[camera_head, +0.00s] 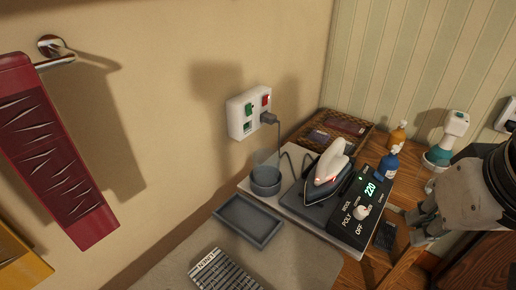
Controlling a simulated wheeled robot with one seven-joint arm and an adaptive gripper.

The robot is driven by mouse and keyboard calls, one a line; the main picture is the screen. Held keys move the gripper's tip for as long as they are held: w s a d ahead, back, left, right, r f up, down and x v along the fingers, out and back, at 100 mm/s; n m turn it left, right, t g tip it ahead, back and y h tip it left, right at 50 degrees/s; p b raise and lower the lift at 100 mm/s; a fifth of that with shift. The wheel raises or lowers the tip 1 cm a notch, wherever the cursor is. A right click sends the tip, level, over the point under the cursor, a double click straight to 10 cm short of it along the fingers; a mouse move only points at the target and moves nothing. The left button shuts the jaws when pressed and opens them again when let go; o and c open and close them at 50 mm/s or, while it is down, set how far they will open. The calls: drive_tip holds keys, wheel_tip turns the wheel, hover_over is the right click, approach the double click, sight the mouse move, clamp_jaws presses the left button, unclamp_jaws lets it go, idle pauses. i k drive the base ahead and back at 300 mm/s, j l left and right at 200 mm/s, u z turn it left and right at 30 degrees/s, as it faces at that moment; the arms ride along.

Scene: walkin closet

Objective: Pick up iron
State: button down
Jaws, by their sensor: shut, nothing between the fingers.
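The iron (330,168) has a pale body and a dark soleplate. It rests on a dark stand beside a black control panel (363,203) with a lit "220" display and a knob, on a light board. A dark cord runs from the iron area to the wall socket. My gripper (424,226) is at the right edge, to the right of the iron and apart from it. It is shut and empty. Its fingertips are partly unclear against the wood.
A grey cup (266,180) and an empty grey tray (249,222) lie left of the iron. A wicker basket (318,132), a blue bottle (389,164), an orange bottle (398,136) and a white-and-teal device (446,137) stand behind. A wall socket (247,112) is at back left.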

sight(333, 169)
drive_tip(key=i+l+u, duration=0.15)
drive_tip(key=l+u, duration=0.65)
drive_tip(key=i+l+u, duration=0.1)
drive_tip(key=l+u, duration=0.3)
drive_tip(key=l, duration=0.1)
